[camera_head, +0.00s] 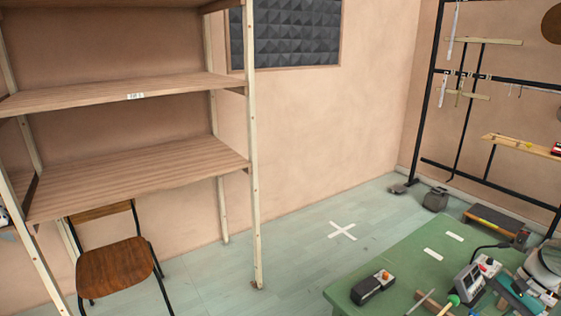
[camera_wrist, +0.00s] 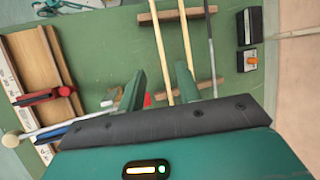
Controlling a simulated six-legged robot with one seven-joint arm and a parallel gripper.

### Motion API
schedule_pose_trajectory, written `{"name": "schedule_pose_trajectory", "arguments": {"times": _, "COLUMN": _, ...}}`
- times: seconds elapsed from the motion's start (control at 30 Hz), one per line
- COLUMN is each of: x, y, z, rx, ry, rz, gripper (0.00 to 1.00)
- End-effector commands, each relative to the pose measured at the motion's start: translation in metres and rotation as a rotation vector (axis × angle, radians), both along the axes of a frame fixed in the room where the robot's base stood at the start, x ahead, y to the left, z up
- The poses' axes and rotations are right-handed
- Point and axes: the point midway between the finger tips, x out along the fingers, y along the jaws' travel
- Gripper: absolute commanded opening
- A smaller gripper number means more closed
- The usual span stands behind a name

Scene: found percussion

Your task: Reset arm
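My gripper (camera_wrist: 159,84) shows in the wrist view as two green fingers held apart, with nothing between them. It points toward the green tabletop (camera_wrist: 110,50). Two pale wooden sticks (camera_wrist: 160,45) and a thin grey rod (camera_wrist: 211,50) lie across wooden rests (camera_wrist: 175,14) beyond the fingertips. In the head view the green table (camera_head: 400,262) is at the lower right. My gripper cannot be made out clearly there among the crowded items at that corner.
A black box with an orange knob (camera_head: 372,287) sits on the table; a wooden board with a red clamp (camera_wrist: 48,97) lies left in the wrist view. A wooden shelf (camera_head: 140,180), a chair (camera_head: 115,266) and a black rack (camera_head: 470,172) stand around. Floor by the white cross (camera_head: 342,231) is clear.

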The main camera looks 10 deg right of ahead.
Motion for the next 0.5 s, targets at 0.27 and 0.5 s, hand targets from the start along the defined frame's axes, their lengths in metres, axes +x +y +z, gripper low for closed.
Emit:
{"name": "schedule_pose_trajectory", "arguments": {"times": 0.27, "x": 0.045, "y": 0.081, "z": 0.056, "rx": -0.16, "ry": -0.003, "rz": 0.174, "gripper": 0.34}}
{"name": "schedule_pose_trajectory", "arguments": {"times": 0.5, "x": 0.065, "y": 0.182, "z": 0.109, "rx": -0.346, "ry": -0.052, "rz": 0.368, "gripper": 0.34}}
